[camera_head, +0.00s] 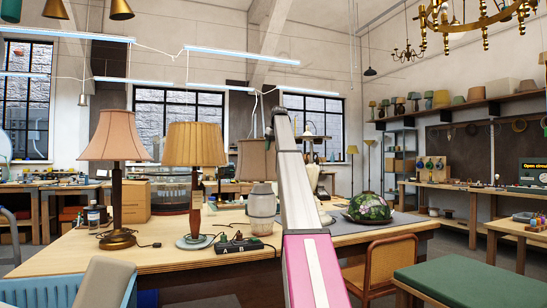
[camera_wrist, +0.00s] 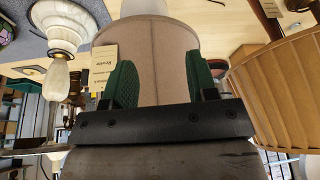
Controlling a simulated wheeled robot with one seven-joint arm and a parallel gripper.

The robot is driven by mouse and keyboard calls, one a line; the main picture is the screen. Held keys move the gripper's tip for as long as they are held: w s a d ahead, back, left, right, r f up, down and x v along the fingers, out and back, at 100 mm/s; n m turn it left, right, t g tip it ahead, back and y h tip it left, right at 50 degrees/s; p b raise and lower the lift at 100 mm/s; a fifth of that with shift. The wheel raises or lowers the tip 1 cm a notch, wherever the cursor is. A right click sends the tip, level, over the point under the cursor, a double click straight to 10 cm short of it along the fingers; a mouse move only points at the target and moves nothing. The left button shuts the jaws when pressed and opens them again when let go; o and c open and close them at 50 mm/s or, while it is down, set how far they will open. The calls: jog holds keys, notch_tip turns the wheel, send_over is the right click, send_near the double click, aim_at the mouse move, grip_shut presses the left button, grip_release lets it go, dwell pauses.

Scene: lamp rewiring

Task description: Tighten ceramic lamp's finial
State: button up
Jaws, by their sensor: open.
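The ceramic lamp has a pale glazed body (camera_head: 262,212) on the bench and a plain beige shade (camera_head: 252,160), partly covered by my arm in the head view. In the wrist view the picture is turned over. The beige shade (camera_wrist: 150,32) fills the middle, with a bit of the white body (camera_wrist: 145,7) at the top edge. My gripper (camera_wrist: 160,85) is open, its two green pads apart in front of the shade. I cannot tell whether they touch it. The finial cannot be made out; the shade's top end is hidden behind my gripper. My gripper is not clear in the head view.
A pleated tan lamp (camera_head: 194,146) stands close left of the ceramic lamp; its shade (camera_wrist: 282,95) is near my gripper. A pink-shaded lamp (camera_head: 115,138) stands further left. A stained-glass shade (camera_head: 368,208) lies right. A white lamp (camera_wrist: 62,28) with a bulb shows in the wrist view.

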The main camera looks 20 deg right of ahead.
jog(key=shift+s+a+f, duration=0.2)
jog(key=shift+s+f, duration=0.05)
jog(key=shift+f, duration=0.5)
jog(key=shift+s+a+f, duration=0.15)
jog(key=shift+s+f, duration=0.15)
jog(key=shift+f, duration=0.5)
jog(key=shift+s+a+f, duration=0.2)
jog(key=shift+s+f, duration=0.05)
jog(key=shift+f, duration=0.5)
